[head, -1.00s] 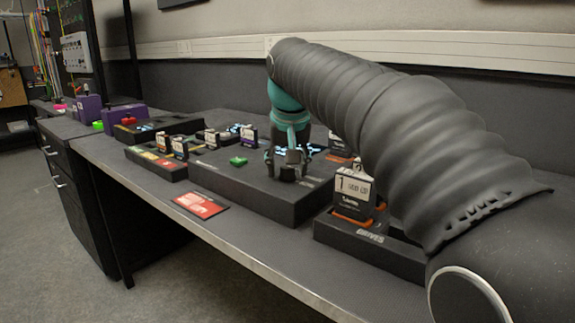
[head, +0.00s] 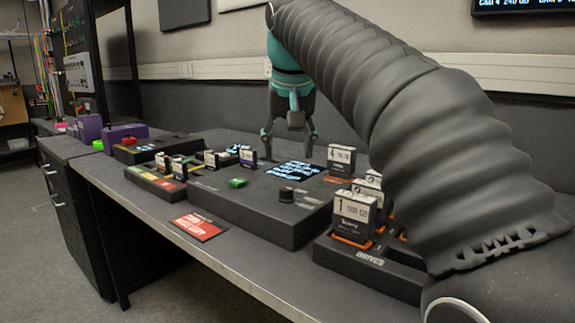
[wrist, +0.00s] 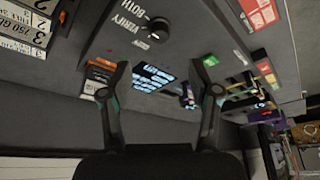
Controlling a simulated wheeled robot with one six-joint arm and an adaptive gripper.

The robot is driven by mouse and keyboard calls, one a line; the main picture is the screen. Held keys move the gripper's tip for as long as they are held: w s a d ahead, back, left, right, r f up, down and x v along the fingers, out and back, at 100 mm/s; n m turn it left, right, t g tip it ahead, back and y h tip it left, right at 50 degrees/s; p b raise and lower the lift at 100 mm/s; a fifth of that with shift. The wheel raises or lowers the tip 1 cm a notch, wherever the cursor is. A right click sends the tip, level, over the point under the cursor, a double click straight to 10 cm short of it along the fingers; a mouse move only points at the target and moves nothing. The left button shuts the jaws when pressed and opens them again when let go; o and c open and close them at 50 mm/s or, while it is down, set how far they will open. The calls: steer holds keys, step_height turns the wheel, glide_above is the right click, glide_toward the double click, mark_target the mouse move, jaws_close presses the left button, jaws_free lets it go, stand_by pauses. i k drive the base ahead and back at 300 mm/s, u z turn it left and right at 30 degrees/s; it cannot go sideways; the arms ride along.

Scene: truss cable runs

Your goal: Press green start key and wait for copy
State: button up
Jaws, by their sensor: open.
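The green start key (head: 238,183) sits on the left part of the top of a dark console (head: 262,212); it also shows in the wrist view (wrist: 210,60). A black knob (head: 286,195) stands near the console's front right, with the words VERIFY and BOTH around it in the wrist view (wrist: 158,28). A lit screen (head: 293,170) with blue-white text is behind the knob; the text is too small to read. My gripper (head: 288,150) is open and empty above the console's back, apart from the green key and the knob.
Labelled drive blocks (head: 354,217) stand in a dock at the right. More cartridges (head: 163,162) sit in a tray at the left. A red card (head: 199,226) lies near the table's front edge. A purple box with a red button (head: 129,141) stands further left.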

mark_target(237, 182)
steer(key=k, duration=1)
